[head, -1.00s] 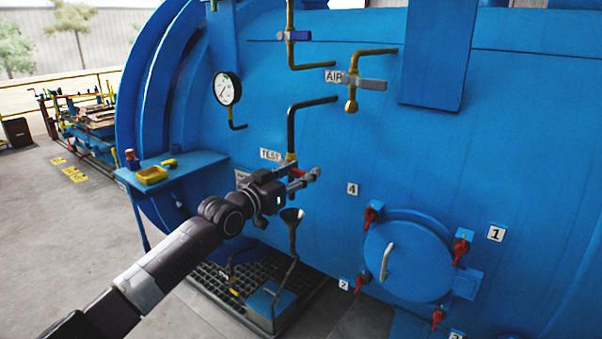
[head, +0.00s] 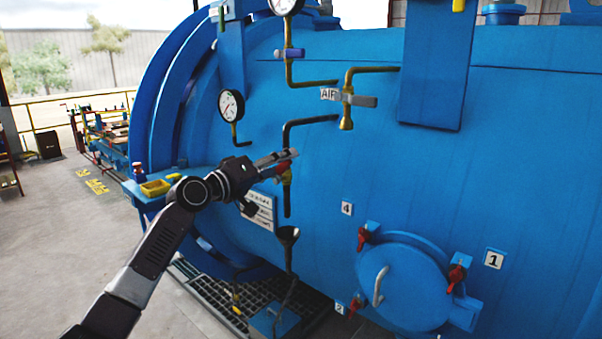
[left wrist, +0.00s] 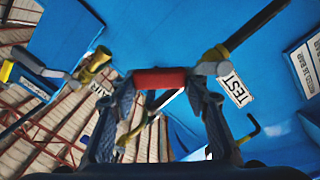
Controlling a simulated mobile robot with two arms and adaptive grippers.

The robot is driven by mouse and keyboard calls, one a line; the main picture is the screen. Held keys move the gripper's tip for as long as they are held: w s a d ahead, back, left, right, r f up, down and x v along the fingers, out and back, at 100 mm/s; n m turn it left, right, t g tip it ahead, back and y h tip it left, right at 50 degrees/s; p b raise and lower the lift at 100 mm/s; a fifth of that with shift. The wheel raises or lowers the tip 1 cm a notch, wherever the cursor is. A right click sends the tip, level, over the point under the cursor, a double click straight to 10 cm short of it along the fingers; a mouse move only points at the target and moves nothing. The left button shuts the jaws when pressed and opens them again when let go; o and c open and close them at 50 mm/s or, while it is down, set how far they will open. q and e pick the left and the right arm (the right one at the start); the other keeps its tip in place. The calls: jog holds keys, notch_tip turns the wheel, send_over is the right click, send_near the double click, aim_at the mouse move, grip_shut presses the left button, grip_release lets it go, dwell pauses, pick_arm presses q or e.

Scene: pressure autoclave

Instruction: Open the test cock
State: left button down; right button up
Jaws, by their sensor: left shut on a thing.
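The test cock's red handle (head: 283,169) shows at my left gripper (head: 287,158) in the head view, on the dark pipe that comes down the blue vessel. In the left wrist view the red handle (left wrist: 160,78) lies across between the two fingertips, and my left gripper is shut on it. The TEST label (left wrist: 235,88) is beside it on the right there; in the head view my gripper hides it. The cock's body is partly hidden by my fingers. A funnel (head: 288,235) stands below the cock. My right gripper is not in view.
The AIR valve (head: 358,100) with its grey handle is above right, and a blue-handled valve (head: 289,54) is higher up. A pressure gauge (head: 231,105) is at the upper left. A round hatch (head: 405,285) with red clamps projects at lower right.

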pick_arm(q)
jog(key=shift+w+a+r+n, duration=0.2)
jog(key=shift+r+n, duration=0.05)
jog(key=shift+n, duration=0.35)
jog(key=shift+w+a+r+n+p, duration=0.15)
jog(key=shift+a+n+p, duration=0.15)
jog(key=shift+n, duration=0.1)
jog(key=shift+w+a+r+n, duration=0.15)
jog(key=shift+w+r+n, duration=0.05)
jog(key=shift+n, duration=0.3)
jog(key=shift+w+a+r+n+p, duration=0.1)
jog(key=shift+w+a+n+p, duration=0.4)
jog(key=shift+n, duration=0.35)
jog(key=shift+w+a+f+n+p, duration=0.1)
jog(key=shift+w+a+n+p, duration=0.15)
jog(key=shift+a+n, duration=0.55)
jog(key=shift+w+a+r+n+p, duration=0.1)
jog(key=shift+w+a+n+p, duration=0.3)
jog(key=shift+n, duration=0.55)
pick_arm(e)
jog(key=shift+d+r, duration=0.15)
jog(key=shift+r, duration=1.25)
pick_arm(q)
jog(key=c, duration=1.4)
grip_release()
jog(key=shift+w, duration=0.1)
jog(key=shift+o, duration=0.2)
jog(key=shift+a, duration=0.15)
